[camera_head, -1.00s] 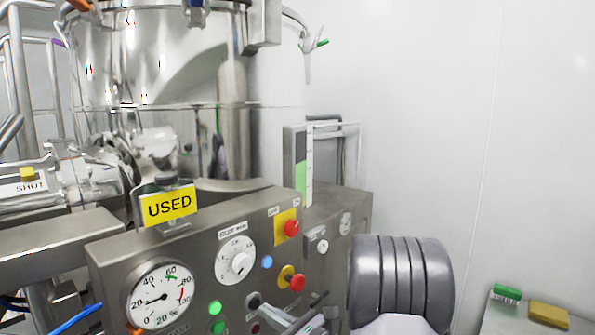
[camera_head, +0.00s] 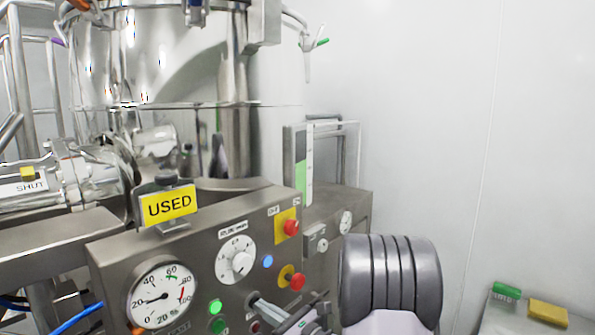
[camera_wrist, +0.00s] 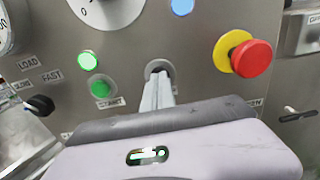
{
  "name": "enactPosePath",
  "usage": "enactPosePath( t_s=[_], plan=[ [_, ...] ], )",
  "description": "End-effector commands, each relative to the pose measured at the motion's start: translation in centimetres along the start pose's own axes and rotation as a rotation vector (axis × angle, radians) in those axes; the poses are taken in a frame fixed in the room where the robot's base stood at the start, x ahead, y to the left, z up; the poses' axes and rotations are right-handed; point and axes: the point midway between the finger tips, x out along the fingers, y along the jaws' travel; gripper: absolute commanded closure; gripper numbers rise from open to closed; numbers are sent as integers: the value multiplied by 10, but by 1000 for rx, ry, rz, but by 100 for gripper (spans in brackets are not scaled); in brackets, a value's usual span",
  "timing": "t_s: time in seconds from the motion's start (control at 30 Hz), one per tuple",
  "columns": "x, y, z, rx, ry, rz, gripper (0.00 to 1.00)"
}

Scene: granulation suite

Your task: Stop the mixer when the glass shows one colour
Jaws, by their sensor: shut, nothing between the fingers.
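The mixer's steel control panel (camera_head: 205,280) fills the lower left of the head view. My gripper (camera_head: 255,299) is shut and empty at the panel's lower right. In the wrist view its fingertips (camera_wrist: 158,80) are in front of a round ringed control (camera_wrist: 158,67) and hide most of it. I cannot tell whether they touch it. A lit green lamp (camera_wrist: 87,60) and a green START button (camera_wrist: 100,88) are left of the fingers.
A red mushroom button on yellow (camera_wrist: 247,56) is right of the fingers; another (camera_head: 290,228) is higher on the panel. A brush (camera_head: 507,290) and sponge (camera_head: 547,313) lie at right.

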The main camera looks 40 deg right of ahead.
Motion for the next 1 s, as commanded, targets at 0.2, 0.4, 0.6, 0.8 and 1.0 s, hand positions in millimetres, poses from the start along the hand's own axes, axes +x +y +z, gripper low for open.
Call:
enactPosePath(
  t_s=[0.2,0.4,0.6,0.8,1.0],
  plan=[
    [4,0,0,0,0,-1,100],
    [-8,-1,-1,-1,-1,-2,100],
    [-30,-1,-1,-2,-1,-2,100],
    [-53,-1,-1,-2,-1,-3,100],
    [-66,0,0,-1,0,-1,100]
  ],
)
